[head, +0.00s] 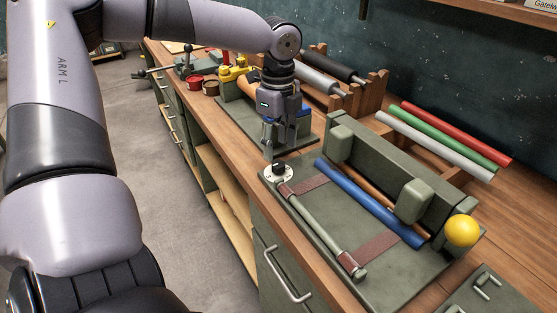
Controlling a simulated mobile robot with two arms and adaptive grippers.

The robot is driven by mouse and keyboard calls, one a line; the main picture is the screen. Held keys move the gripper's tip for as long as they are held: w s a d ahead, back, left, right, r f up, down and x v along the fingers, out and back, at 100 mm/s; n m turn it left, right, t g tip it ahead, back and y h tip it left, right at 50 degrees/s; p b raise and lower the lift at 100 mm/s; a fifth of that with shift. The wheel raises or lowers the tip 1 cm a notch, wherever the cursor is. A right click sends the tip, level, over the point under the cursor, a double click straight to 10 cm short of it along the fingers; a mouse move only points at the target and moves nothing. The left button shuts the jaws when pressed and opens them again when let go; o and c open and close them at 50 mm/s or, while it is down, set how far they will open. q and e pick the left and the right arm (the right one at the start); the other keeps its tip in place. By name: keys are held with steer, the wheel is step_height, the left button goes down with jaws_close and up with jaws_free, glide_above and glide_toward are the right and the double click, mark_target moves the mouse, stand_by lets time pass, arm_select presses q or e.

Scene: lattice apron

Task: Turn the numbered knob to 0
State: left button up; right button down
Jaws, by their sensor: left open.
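The numbered knob (279,168) is a small black knob on a pale round dial with marks. It sits at the far left corner of a grey-green device on the workbench. The numbers are too small to read, so I cannot tell its setting. My left gripper (270,151) points down just above and behind the knob, with its fingers open and nothing seen between them. The fingertips appear close to the knob; I cannot tell whether they touch it. My right gripper is not in view.
The grey-green device (335,262) carries a blue rod (368,203), a grey bar with brown straps and a yellow ball (462,230). Red, green and white rods (455,132) lie behind it. Rollers on a wooden rack and a vise stand farther back. The floor left of the bench is clear.

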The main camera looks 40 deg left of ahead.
mark_target(278, 164)
arm_select(q)
step_height(278, 164, down, 5)
steer(key=shift+r, duration=0.1)
stand_by(0.3)
jaws_close()
stand_by(0.5)
